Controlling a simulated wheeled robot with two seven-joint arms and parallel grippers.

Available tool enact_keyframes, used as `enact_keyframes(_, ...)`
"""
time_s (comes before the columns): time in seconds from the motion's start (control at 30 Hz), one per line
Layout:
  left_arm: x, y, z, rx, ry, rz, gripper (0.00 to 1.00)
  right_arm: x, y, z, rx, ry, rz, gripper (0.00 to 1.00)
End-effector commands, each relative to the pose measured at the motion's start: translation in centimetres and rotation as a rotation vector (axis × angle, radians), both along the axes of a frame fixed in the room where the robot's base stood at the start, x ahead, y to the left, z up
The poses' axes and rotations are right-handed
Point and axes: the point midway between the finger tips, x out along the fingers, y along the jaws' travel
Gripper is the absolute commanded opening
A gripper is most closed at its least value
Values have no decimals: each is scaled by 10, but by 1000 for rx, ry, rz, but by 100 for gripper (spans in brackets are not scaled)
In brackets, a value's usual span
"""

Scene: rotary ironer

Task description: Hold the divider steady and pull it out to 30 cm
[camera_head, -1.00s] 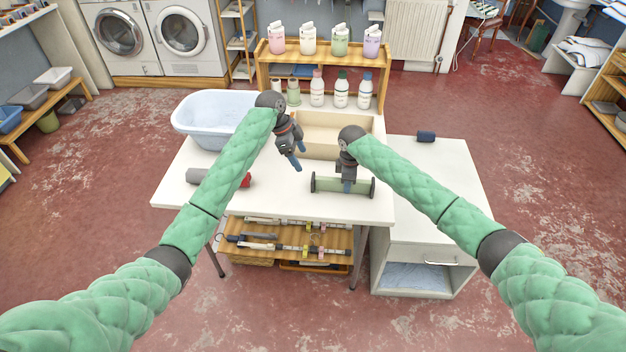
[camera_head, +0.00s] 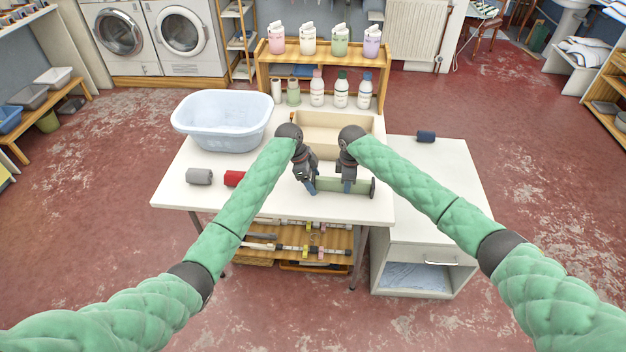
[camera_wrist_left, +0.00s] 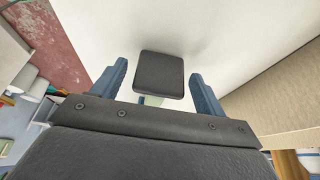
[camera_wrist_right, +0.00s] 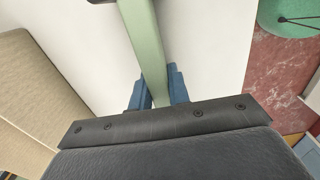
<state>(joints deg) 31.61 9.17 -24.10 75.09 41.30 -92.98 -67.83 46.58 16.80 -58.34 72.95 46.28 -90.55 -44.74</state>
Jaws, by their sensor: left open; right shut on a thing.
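The divider, a pale green bar with dark end plates, lies on the white table; its bar (camera_head: 329,184) and right end plate (camera_head: 373,187) show in the head view. My right gripper (camera_head: 347,187) is shut on the green bar near its middle; the right wrist view shows the bar (camera_wrist_right: 146,45) between the blue fingers (camera_wrist_right: 160,88). My left gripper (camera_head: 312,188) is open at the divider's left end. In the left wrist view the dark end plate (camera_wrist_left: 160,74) lies between and just beyond the open fingers (camera_wrist_left: 158,82). The left end plate is mostly hidden in the head view.
An open beige box (camera_head: 322,140) stands behind the divider. A blue-white tub (camera_head: 222,122) is at the table's back left, with a grey roll (camera_head: 199,176) and a red roll (camera_head: 234,178) in front.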

Motion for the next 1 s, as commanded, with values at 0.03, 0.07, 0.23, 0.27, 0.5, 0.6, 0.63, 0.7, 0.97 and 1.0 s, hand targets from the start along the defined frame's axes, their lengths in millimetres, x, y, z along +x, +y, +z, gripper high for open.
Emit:
enact_keyframes(0.03, 0, 0, -1, 0, 0, 0, 73, 0, 0, 0, 0, 0, 0, 0)
enact_keyframes(0.07, 0, 0, -1, 0, 0, 0, 73, 0, 0, 0, 0, 0, 0, 0)
enact_keyframes(0.23, 0, -1, -1, 0, 0, 0, 73, 0, 0, 0, 0, 0, 0, 0)
enact_keyframes(0.27, 0, 0, -1, 0, 0, 0, 73, 0, 0, 0, 0, 0, 0, 0)
enact_keyframes(0.5, 0, -1, -1, 0, 0, 0, 26, 0, 0, 0, 0, 0, 0, 0)
enact_keyframes(0.6, 0, -1, -1, 0, 0, 0, 9, 0, 0, 0, 0, 0, 0, 0)
enact_keyframes(0.63, 0, 0, -1, 0, 0, 0, 9, 0, 0, 0, 0, 0, 0, 0)
enact_keyframes(0.7, 0, 3, -1, 1, 0, 0, 9, 0, 0, 0, 0, 0, 0, 0)
enact_keyframes(0.97, 1, 48, -2, 3, 0, 1, 9, 0, 0, 0, 0, 0, 0, 0)
enact_keyframes(1.0, 1, 56, -2, 3, 1, 2, 9, 0, 0, 0, 0, 0, 0, 0)
